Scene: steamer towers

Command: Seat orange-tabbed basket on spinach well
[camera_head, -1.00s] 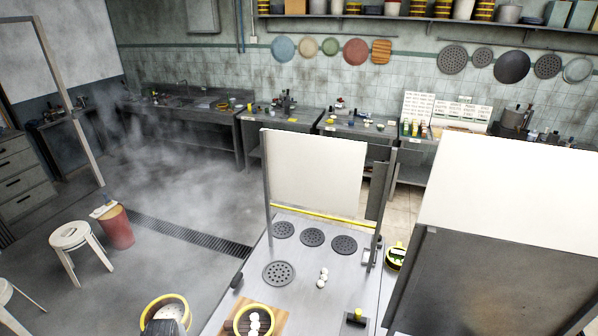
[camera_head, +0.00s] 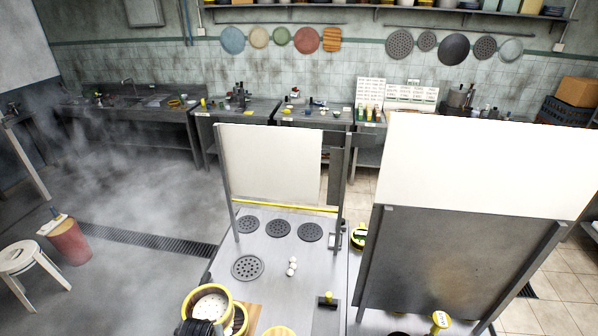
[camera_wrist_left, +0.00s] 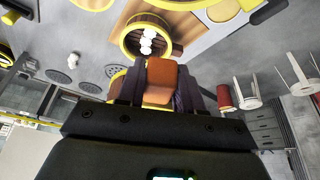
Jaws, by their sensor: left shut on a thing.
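My left gripper (camera_head: 200,328) is at the bottom of the head view. Beside it is a yellow-rimmed round basket (camera_head: 208,301) with a pale inside. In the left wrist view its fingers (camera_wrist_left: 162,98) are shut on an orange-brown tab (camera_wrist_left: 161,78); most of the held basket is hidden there. Perforated round well plates are set in the grey counter: one nearer plate (camera_head: 248,267) and a back row of three (camera_head: 279,228). I cannot tell which is the spinach well. The held basket is in front of and left of the nearer plate, apart from it. My right gripper is not in view.
A second yellow-rimmed basket (camera_wrist_left: 148,38) with white balls stands on a wooden board, partly behind the held one. Small white balls (camera_head: 292,266) lie right of the nearer plate. An upright white panel (camera_head: 270,163) stands behind the wells; a larger one (camera_head: 490,165) stands right.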

